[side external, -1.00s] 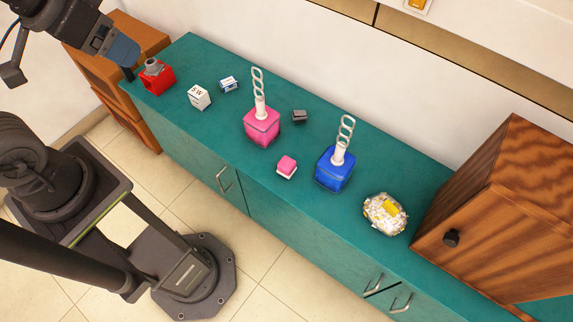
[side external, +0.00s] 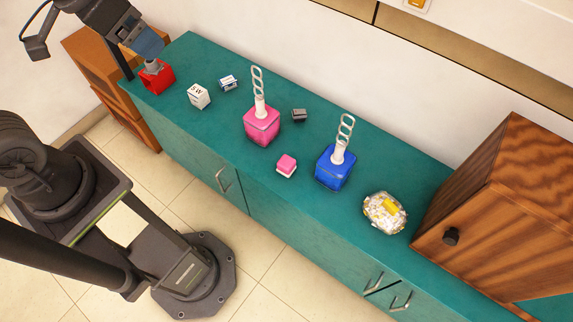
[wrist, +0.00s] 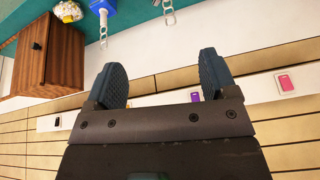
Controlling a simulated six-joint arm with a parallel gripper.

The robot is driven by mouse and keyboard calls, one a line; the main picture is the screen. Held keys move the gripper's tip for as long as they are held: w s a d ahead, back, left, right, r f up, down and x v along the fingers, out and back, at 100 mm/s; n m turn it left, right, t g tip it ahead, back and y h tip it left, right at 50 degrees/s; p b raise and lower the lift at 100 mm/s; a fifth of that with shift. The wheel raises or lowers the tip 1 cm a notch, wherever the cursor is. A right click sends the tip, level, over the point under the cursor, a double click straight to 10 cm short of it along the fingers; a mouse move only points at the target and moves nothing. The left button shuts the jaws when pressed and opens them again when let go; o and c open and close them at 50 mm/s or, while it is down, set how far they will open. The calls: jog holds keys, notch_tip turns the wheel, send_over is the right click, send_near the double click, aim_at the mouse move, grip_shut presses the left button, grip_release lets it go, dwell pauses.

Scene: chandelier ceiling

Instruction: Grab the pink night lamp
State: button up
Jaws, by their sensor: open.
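A small pink block with a white base (side external: 286,166) lies on the teal counter (side external: 235,155). A larger pink cube-shaped thing with a white neck and chain-like top (side external: 262,126) stands behind it to the left. I cannot tell which is the night lamp. My gripper (side external: 152,52) is above the counter's left end, over the red box, well left of both pink things. In the wrist view my gripper (wrist: 160,78) has its fingers spread with nothing between them. No pink counter object is clear there.
A red box (side external: 157,78), white cube (side external: 199,96), small blue-white box (side external: 229,83) and dark block (side external: 299,115) are on the counter.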

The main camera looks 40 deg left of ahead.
jog(key=w+d+f+m+g, duration=0.2)
jog(key=w+d+f+m, duration=0.3)
jog(key=w, duration=0.5)
jog(key=m+g, duration=0.3)
jog(key=m, duration=0.8)
send_over(286, 161)
notch_tip(286, 161, down, 30)
jog(key=f, duration=0.7)
jog(key=shift+s+f, duration=0.15)
jog(key=shift+s, duration=0.25)
jog(key=shift+n, duration=0.3)
jog(key=shift+w+d+f, duration=0.1)
jog(key=shift+w+f, duration=0.1)
jog(key=shift+f, duration=1.35)
jog(key=shift+w+f, duration=0.2)
jog(key=shift+f, duration=1.35)
jog(key=shift+c, duration=0.4)
jog(key=c, duration=0.9)
